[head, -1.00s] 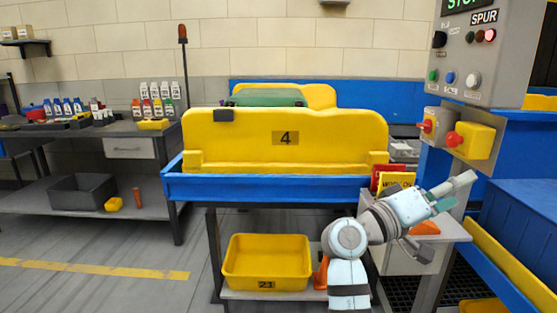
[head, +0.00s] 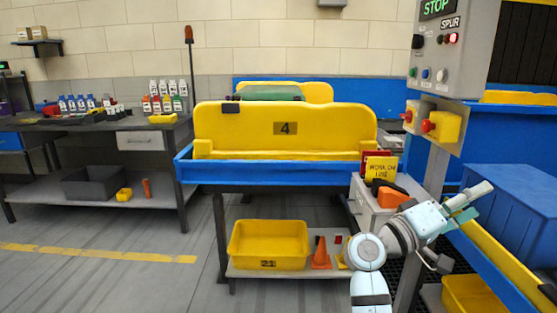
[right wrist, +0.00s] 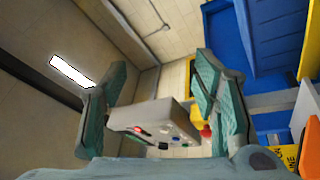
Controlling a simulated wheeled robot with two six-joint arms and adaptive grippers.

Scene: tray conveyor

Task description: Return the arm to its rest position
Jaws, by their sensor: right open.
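My right arm comes up from the bottom of the head view. Its gripper (head: 474,202) points up and to the right, beside the post of the control box. In the right wrist view the gripper (right wrist: 160,82) has its two teal-padded fingers wide apart, with nothing held between them. The grey control box shows beyond the fingers there. My left arm and gripper are not in view.
The grey control box (head: 437,65) with buttons and red knobs stands above the gripper. A blue bin (head: 525,205) is at the right. A small cabinet (head: 372,207) holds signs. A yellow tray marked 4 (head: 240,130) rests on the blue-edged conveyor (head: 270,173).

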